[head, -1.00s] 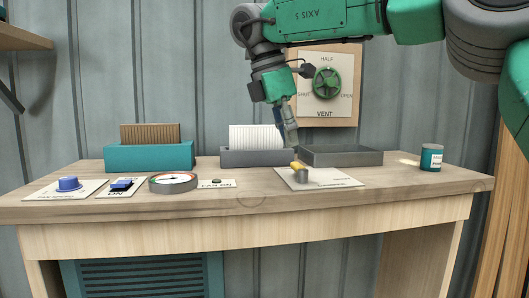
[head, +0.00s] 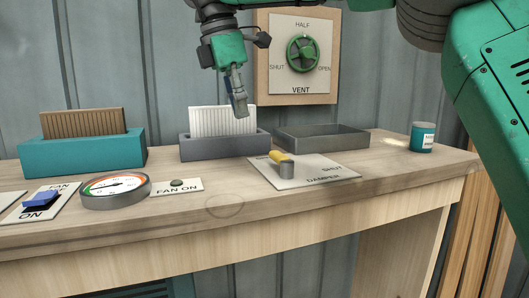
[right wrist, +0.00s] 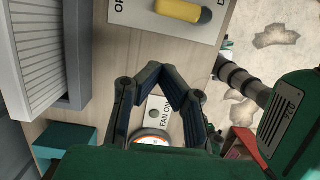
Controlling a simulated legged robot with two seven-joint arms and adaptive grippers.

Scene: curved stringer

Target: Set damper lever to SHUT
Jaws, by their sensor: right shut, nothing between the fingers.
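The damper lever (head: 281,158) has a yellow handle on a grey post, on a white plate (head: 325,171) on the bench. The handle points toward the back left, away from the printed word SHUT at the plate's right. In the right wrist view the yellow handle (right wrist: 178,10) shows at the top edge, near a partly cut-off "OP" label. My right gripper (head: 241,112) is shut and empty, above and left of the lever, in front of the white filter, apart from the lever. Its closed fingers (right wrist: 163,74) also show in the right wrist view. My left gripper is out of view.
A grey holder with a white filter (head: 222,121) and an empty grey tray (head: 321,138) stand behind the plate. A gauge (head: 116,189), FAN ON card (head: 180,186) and blue switch (head: 41,201) lie left. A can (head: 422,138) stands right. The bench front is clear.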

